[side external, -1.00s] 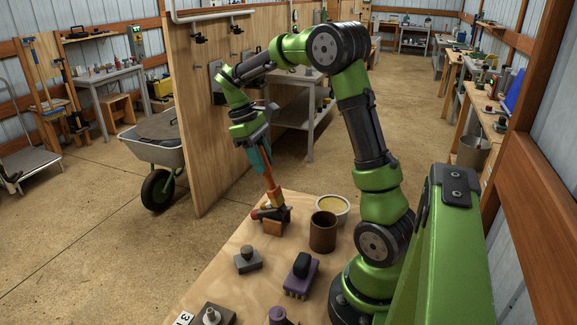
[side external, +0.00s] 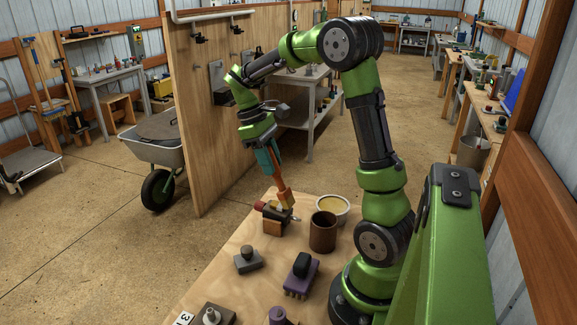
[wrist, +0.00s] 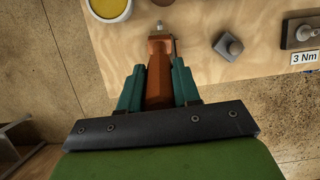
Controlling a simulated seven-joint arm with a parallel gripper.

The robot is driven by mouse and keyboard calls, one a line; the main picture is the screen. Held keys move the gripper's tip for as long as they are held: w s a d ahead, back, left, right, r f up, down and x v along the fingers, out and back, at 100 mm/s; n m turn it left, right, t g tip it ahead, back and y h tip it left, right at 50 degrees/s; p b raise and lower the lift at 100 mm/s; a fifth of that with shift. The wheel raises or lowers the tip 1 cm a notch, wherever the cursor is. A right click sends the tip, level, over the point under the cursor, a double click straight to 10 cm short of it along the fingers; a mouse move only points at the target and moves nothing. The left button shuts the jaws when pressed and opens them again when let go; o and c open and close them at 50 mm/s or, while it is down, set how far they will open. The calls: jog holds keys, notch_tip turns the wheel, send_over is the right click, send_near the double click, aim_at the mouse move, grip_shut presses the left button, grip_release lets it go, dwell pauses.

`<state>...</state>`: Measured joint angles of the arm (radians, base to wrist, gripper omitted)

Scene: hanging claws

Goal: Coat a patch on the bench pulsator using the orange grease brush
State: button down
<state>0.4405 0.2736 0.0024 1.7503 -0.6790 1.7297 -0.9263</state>
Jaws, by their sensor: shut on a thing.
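My gripper (side external: 271,160) is shut on the orange grease brush (side external: 284,193), which points down over the bench. The brush also shows between the teal fingers in the wrist view (wrist: 158,80). The brush's lower end overlaps this block in the side view. I cannot tell whether they touch. In the wrist view the block is mostly hidden behind the brush. A bowl of yellow grease (side external: 333,205) stands to the right.
A brown cup (side external: 322,235) stands close to the right of the block. A plywood panel (side external: 205,130) rises behind.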

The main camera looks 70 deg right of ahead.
jog(key=shift+s+r, duration=0.15)
jog(key=shift+r, duration=4.1)
